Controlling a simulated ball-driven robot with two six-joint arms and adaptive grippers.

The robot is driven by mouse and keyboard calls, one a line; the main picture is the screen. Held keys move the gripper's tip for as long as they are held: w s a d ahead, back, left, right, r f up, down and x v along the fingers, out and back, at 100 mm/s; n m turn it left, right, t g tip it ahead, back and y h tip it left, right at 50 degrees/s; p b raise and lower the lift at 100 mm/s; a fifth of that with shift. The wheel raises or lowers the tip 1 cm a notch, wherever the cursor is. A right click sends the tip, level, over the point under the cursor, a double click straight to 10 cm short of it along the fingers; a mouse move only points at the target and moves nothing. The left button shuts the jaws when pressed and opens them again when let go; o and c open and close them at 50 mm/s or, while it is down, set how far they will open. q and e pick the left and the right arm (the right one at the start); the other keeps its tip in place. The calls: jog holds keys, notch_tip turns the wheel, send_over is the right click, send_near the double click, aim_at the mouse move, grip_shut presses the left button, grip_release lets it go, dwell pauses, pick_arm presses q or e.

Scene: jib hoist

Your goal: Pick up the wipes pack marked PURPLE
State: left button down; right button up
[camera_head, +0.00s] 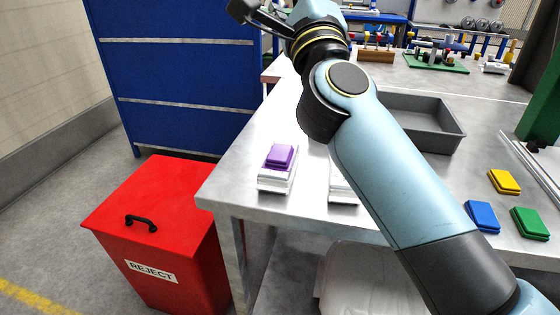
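A small purple pack (280,155) lies on a white block (277,179) near the front left corner of the metal table (300,120). No lettering on it is legible. My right arm comes in from the lower right and crosses over the table. Its gripper (243,8) is at the top edge, in front of the blue cabinet, well beyond and apart from the purple pack. It is partly cut off, so its opening cannot be judged. My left gripper is not in view.
A second white block (342,188) is partly hidden by my arm. Yellow (504,181), blue (482,216) and green (530,223) packs lie at the right. A grey tray (440,124) stands behind my arm. A red reject bin (158,220) stands left of the table, before a blue cabinet (180,75).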

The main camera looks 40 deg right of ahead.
jog(key=d+f+m+g+h, duration=0.2)
jog(key=d+m+g+h, duration=0.3)
jog(key=m, duration=0.3)
jog(key=m+g+y, duration=1)
jog(key=g+y, duration=0.1)
jog(key=g, duration=0.2)
send_over(279, 154)
jog(key=s+a, duration=0.1)
jog(key=s, duration=0.1)
jog(key=f, duration=1.8)
jog(key=shift+w+a+f, duration=0.2)
jog(key=shift+w, duration=0.05)
jog(key=shift+s+a+f+g+y, duration=0.1)
jog(key=shift+a+f+g+y, duration=0.2)
jog(key=shift+y, duration=0.1)
jog(key=b+x, duration=0.2)
jog(key=x, duration=0.2)
jog(key=shift+d+f, duration=0.15)
jog(key=shift+f, duration=0.15)
jog(key=x, duration=0.5)
jog(key=shift+f+b, duration=0.4)
jog(key=c, duration=1.3)
